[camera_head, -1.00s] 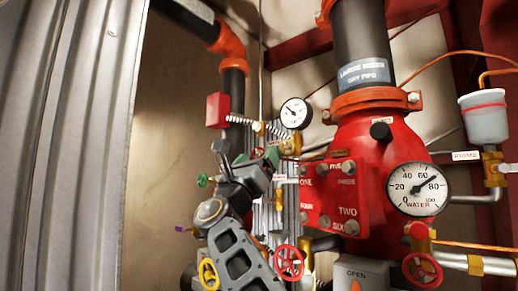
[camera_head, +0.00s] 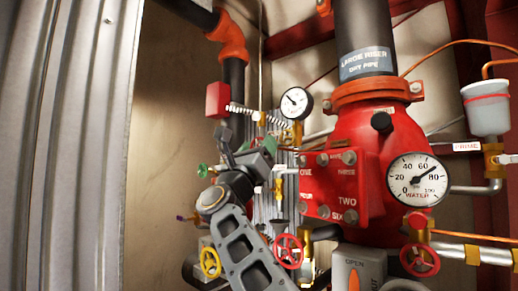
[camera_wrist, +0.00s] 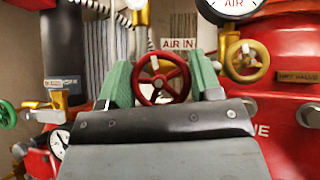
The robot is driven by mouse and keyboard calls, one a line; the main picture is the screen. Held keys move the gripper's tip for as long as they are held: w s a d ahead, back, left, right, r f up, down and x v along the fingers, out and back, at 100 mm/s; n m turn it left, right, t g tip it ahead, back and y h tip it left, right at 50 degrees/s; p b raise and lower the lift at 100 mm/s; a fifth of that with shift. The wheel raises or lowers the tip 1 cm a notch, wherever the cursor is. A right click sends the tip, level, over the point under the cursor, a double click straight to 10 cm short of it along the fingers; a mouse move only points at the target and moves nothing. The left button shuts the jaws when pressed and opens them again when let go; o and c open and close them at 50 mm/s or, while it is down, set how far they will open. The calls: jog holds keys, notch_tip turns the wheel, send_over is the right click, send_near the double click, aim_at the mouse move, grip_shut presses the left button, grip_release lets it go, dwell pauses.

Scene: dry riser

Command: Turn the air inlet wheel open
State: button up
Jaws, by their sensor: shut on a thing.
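The air inlet wheel (camera_wrist: 161,80) is a small red handwheel with spokes, just below a white "AIR IN" label (camera_wrist: 178,44) in the wrist view. My gripper (camera_wrist: 162,84) has its green fingers on either side of the wheel's rim, shut on it. In the head view my gripper (camera_head: 262,150) is at the centre left, and it hides the wheel there.
A yellow wheel (camera_wrist: 247,61) is close to the right of my gripper in the wrist view. In the head view the red valve body (camera_head: 350,150), with a water gauge (camera_head: 417,179), stands right of my arm. A corrugated metal panel (camera_head: 60,150) fills the left.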

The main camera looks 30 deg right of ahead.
jog(key=shift+n+t+y, duration=0.4)
jog(key=shift+n+t, duration=0.2)
jog(key=shift+n, duration=0.1)
jog(key=n+t+y, duration=0.2)
jog(key=n+y, duration=0.2)
jog(key=n, duration=0.1)
jog(key=n+t+y, duration=0.3)
jog(key=n+y, duration=0.1)
jog(key=n, duration=0.1)
jog(key=shift+n, duration=0.3)
jog(key=shift+n+g+y, duration=0.4)
jog(key=shift+n+y, duration=2.4)
jog(key=shift+n, duration=0.8)
jog(key=shift+n+y, duration=0.3)
jog(key=shift+n, duration=0.2)
jog(key=o, duration=0.9)
jog(key=shift+b+v, duration=2.55)
jog(key=shift+v, duration=4.35)
jog(key=shift+a+r, duration=0.15)
jog(key=shift+r, duration=0.1)
